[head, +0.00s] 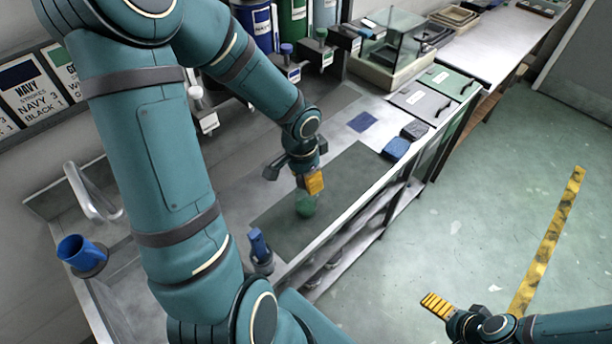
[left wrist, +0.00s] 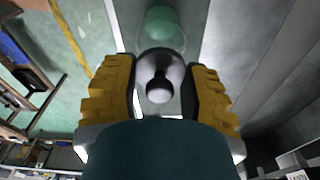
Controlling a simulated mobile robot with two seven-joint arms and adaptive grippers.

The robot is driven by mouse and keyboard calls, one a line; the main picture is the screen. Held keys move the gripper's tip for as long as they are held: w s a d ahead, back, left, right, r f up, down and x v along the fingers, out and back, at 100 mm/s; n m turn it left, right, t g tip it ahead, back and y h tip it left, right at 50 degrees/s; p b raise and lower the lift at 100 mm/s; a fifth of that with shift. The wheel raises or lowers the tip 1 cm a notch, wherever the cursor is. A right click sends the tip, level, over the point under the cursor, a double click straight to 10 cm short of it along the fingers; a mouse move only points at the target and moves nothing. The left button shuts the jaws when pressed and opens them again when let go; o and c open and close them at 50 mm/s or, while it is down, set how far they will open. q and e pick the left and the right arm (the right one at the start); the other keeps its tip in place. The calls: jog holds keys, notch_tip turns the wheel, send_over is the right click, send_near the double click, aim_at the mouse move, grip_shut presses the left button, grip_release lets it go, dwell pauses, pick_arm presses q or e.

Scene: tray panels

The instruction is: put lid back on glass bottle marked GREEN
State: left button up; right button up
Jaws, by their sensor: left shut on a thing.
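My left gripper (head: 313,183) is above the dark green mat (head: 345,185) on the worktop, with its yellow fingers pointing down. In the left wrist view the yellow fingers (left wrist: 160,95) are shut on a dark, rounded lid (left wrist: 160,65) with a ball-shaped knob. A small green rounded thing, apparently the glass bottle (head: 305,205), is just below the fingers in the head view. It also shows beyond the lid in the left wrist view (left wrist: 162,22). I cannot tell whether lid and bottle touch, and no marking is readable. My right gripper (head: 440,306) is over the floor, away from the worktop.
A blue-topped bottle (head: 260,246) stands near the worktop's front edge, left of the mat. A blue cup (head: 80,252) is at far left. A glass case (head: 395,45) and several canisters (head: 256,25) stand behind.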

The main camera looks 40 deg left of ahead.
dwell(0.4)
pick_arm(q)
jog(key=o, duration=1.3)
jog(key=shift+r+p, duration=2.9)
jog(key=shift+r, duration=0.6)
grip_shut()
